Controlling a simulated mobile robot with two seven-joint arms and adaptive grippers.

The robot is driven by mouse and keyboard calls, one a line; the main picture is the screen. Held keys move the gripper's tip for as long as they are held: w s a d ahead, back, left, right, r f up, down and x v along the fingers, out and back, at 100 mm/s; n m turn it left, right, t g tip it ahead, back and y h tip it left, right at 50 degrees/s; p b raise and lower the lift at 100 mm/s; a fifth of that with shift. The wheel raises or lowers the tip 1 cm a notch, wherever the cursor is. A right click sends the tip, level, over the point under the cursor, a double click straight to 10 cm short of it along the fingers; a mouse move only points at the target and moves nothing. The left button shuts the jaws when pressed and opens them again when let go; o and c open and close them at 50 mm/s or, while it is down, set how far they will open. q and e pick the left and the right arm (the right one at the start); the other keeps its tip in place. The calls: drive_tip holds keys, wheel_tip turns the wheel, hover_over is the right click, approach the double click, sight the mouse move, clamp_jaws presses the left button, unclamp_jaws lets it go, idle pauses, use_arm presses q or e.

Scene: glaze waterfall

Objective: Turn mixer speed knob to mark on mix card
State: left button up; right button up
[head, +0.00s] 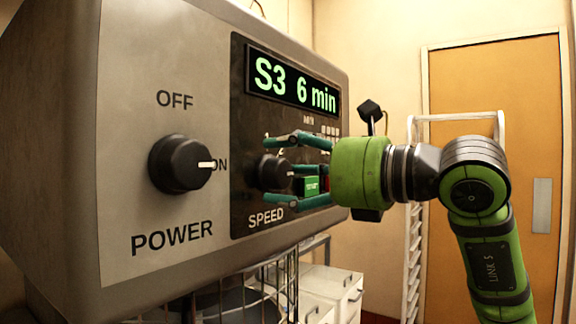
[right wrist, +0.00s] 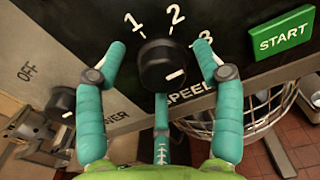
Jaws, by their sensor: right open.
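The black speed knob (head: 272,172) sits on the dark panel above the word SPEED; it also shows in the right wrist view (right wrist: 158,60). Its white pointer line lies at the knob's lower right there, below the printed 3; marks 1, 2 and 3 curve around its top. A display (head: 293,83) reads "S3 6 min" in green. No separate card is seen. My right gripper (head: 285,173) is open, its teal fingers spread around the knob, two at its sides and one below. I cannot tell whether they touch it. My left gripper is not in view.
A black power knob (head: 180,164) with its pointer toward ON is left of the speed knob. A green START button (right wrist: 281,34) is close to the right finger. A wire guard (right wrist: 250,107) hangs below the panel. White drawers (head: 335,290) and a door (head: 500,120) stand behind.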

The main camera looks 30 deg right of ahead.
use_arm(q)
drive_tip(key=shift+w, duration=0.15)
use_arm(e)
drive_tip(key=shift+c, duration=0.4)
drive_tip(key=c, duration=1)
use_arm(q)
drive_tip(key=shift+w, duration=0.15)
